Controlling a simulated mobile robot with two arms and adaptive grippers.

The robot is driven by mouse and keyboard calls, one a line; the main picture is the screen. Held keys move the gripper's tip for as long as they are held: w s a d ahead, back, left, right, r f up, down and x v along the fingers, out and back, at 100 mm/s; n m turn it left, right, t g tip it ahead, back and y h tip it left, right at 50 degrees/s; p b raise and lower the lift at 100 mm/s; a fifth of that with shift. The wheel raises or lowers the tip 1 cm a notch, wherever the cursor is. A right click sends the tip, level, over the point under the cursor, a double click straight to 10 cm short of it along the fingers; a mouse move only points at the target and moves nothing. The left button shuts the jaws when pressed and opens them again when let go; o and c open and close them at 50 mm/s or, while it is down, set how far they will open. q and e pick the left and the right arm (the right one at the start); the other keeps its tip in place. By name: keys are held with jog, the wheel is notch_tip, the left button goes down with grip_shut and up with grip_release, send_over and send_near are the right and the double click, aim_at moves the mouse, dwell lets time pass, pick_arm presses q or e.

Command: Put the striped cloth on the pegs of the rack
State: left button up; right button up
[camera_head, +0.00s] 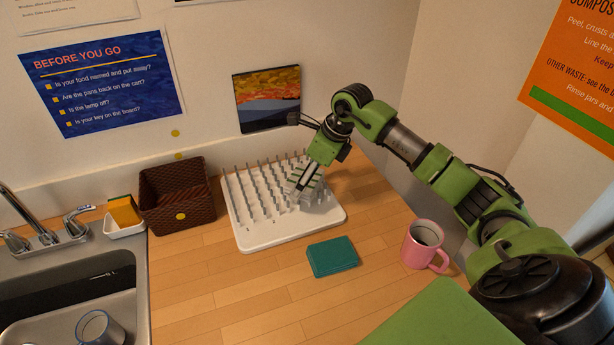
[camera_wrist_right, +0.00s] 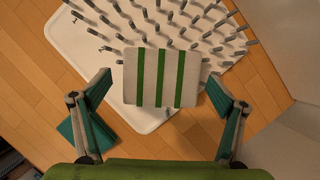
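The striped cloth (camera_wrist_right: 145,78), white with green stripes, lies over the right part of the white peg rack (camera_head: 285,238). In the wrist view it looks flat and square, with pegs showing beyond its far edge; I cannot tell how firmly it rests on the pegs. It shows partly in the head view (camera_head: 303,178), under my right gripper. My right gripper (camera_wrist_right: 158,82) is open, with one finger on each side of the cloth and a gap to both edges. My left gripper is not in view.
A brown basket (camera_head: 176,215) stands left of the rack, beside a yellow sponge (camera_head: 124,210) and the sink (camera_head: 75,262). A teal folded item (camera_head: 332,256) and a pink mug (camera_head: 418,246) are in front.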

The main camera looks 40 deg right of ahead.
jog(key=shift+r, duration=0.25)
jog(key=shift+d+r, duration=0.15)
jog(key=shift+r, duration=0.15)
jog(key=b+v, duration=0.2)
jog(key=v, duration=0.9)
jog(key=shift+s+r, duration=0.1)
